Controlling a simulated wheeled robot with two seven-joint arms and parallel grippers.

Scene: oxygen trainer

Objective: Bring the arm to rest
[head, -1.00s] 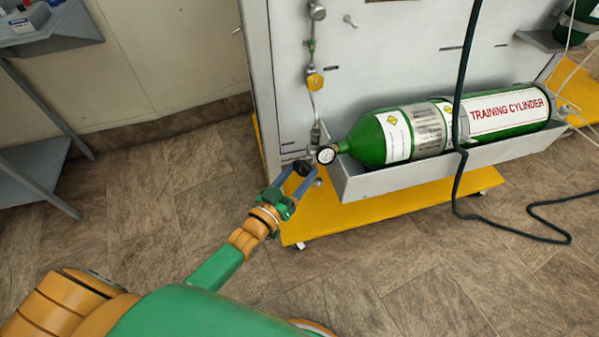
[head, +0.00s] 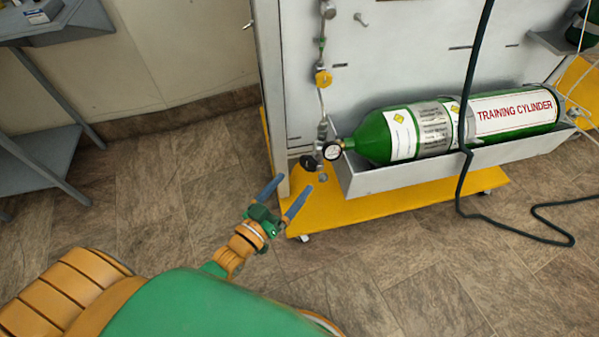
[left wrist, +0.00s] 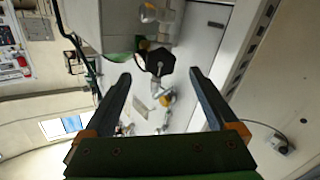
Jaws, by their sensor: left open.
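My left gripper (head: 285,195) has blue fingers that are spread apart with nothing between them. In the head view it hangs over the floor, just left of the yellow base and below the black knob (head: 307,162) on the trainer panel. The fingertips are apart from the knob. In the left wrist view the black knob (left wrist: 160,62) shows beyond and between the open fingertips (left wrist: 158,76). A round gauge (head: 333,152) sits to the right of the knob, at the neck of the green training cylinder (head: 374,138). My right gripper is not in view.
The cylinder lies in a grey tray (head: 400,178) on the panel (head: 400,60) above a yellow wheeled base (head: 360,206). A dark hose (head: 464,130) hangs in front and trails onto the floor. A grey shelf unit (head: 40,150) stands at the left. The floor between is clear.

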